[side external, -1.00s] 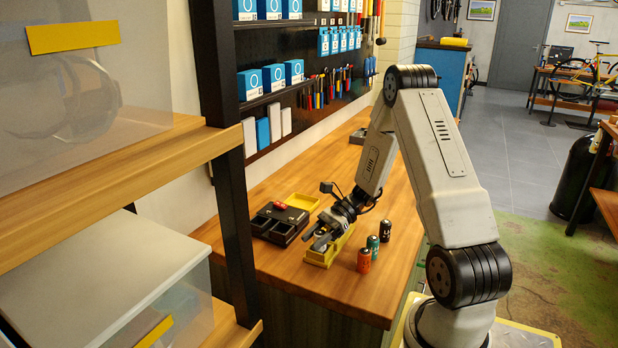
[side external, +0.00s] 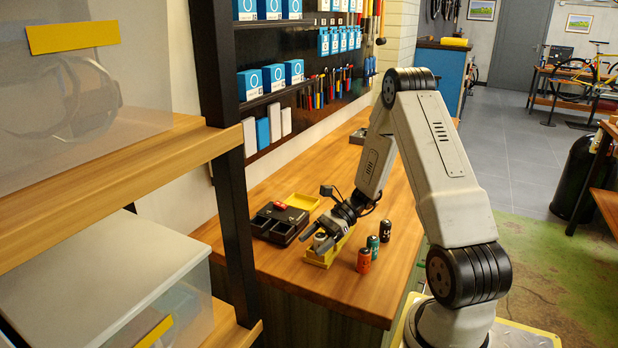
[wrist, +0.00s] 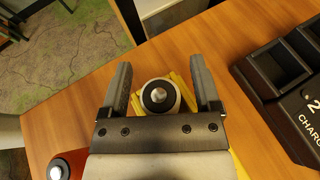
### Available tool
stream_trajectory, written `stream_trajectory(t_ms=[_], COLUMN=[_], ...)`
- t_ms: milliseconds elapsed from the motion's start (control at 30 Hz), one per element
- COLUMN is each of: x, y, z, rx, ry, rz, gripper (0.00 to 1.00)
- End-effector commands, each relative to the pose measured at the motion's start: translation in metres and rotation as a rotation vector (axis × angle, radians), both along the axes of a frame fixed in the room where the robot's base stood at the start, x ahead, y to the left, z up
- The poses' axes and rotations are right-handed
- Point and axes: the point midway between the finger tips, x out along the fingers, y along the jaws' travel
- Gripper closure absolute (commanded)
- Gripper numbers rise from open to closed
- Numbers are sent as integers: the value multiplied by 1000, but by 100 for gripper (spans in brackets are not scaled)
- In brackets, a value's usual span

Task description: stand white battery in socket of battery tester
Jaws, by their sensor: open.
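The white battery (wrist: 159,97) stands upright, seen from above in the wrist view, with a dark ring and metal tip on top. In the side view its pale top (side external: 320,239) shows at the yellow battery tester (side external: 318,260). It appears to stand in the tester's socket, though its base is hidden. My gripper (wrist: 161,76) is open, with one finger on each side of the battery and a gap at both. In the side view my gripper (side external: 317,242) is low over the tester and covers part of it.
An orange battery (side external: 364,260), a teal battery (side external: 373,246) and a dark battery (side external: 385,230) stand to the right of the tester. A black charger (side external: 279,223) lies to its left, with a yellow tray (side external: 303,202) behind. The wooden bench (side external: 350,295) is clear in front.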

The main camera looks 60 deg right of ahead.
Motion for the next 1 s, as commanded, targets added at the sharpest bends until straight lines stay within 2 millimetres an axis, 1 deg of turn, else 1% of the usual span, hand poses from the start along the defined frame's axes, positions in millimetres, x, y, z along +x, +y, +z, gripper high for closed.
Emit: stream_trajectory(t_ms=[133, 267, 500, 700, 833, 1000], x=[0, -5, -17, -26, -30, -30], y=[-1, -11, -37, -55, -61, -63], z=[4, 8, 19, 28, 31, 32], rx=[0, 0, -2, -1, 0, 0], ry=[-1, -2, -2, -2, 0, 0], rz=[0, -2, -3, -1, -1, 0], gripper=[20, 20, 20, 20, 20, 20])
